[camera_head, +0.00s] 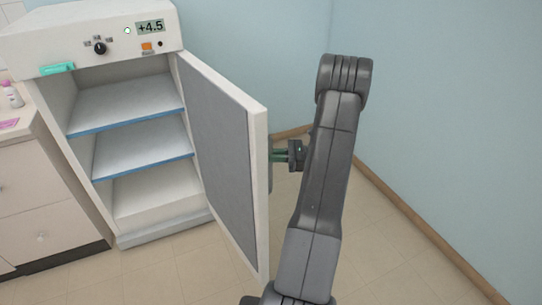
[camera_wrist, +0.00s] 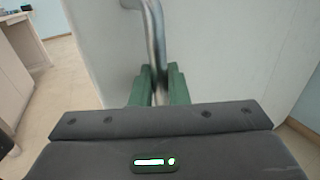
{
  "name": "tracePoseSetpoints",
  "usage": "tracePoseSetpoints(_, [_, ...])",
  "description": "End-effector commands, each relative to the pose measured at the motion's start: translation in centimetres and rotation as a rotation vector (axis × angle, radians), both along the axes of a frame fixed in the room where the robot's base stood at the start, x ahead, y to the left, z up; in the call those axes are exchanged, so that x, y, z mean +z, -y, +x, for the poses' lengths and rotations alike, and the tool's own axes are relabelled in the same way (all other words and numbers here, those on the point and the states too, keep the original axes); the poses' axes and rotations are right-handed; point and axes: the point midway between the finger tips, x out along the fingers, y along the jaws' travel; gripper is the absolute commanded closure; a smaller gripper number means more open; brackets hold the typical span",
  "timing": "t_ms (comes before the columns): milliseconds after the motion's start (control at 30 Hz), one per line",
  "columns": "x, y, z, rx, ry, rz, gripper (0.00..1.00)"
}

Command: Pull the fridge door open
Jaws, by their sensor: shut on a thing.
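The fridge (camera_head: 100,30) stands at the left in the head view, with a display reading +4.5. Its door (camera_head: 222,150) is swung wide open toward me, hinged on the right side, and the inside shows empty shelves. My gripper (camera_head: 275,155) is at the outer face of the door, partly hidden behind the door's edge. In the wrist view, the green fingers of my gripper (camera_wrist: 160,85) are shut around the metal door handle (camera_wrist: 154,35), a vertical bar on the white door face (camera_wrist: 215,50).
A white drawer cabinet (camera_head: 40,195) with a bottle (camera_head: 12,95) stands left of the fridge. A blue wall (camera_head: 450,120) is to the right of my arm. The tiled floor (camera_head: 180,265) in front of the fridge is clear.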

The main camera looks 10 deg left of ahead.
Motion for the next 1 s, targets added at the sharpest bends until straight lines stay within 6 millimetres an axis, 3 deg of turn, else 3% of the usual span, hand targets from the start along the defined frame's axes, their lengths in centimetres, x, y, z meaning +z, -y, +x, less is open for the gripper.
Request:
tracePoseSetpoints(167, [0.2,-0.1,0.1,-0.001,0.004,0.002,1.00])
tracePoseSetpoints(200, [0.2,-0.1,0.1,-0.001,0.004,0.002,0.82])
tracePoseSetpoints(300, [0.2,-0.1,0.1,-0.001,0.004,0.002,0.68])
tracePoseSetpoints(667, [0.0,0.6,0.2,-0.002,0.002,0.000,0.68])
tracePoseSetpoints(767, [0.0,2.0,0.4,-0.003,0.002,0.000,0.68])
tracePoseSetpoints(1000, [-0.1,7.4,1.3,-0.004,0.002,0.000,0.68])
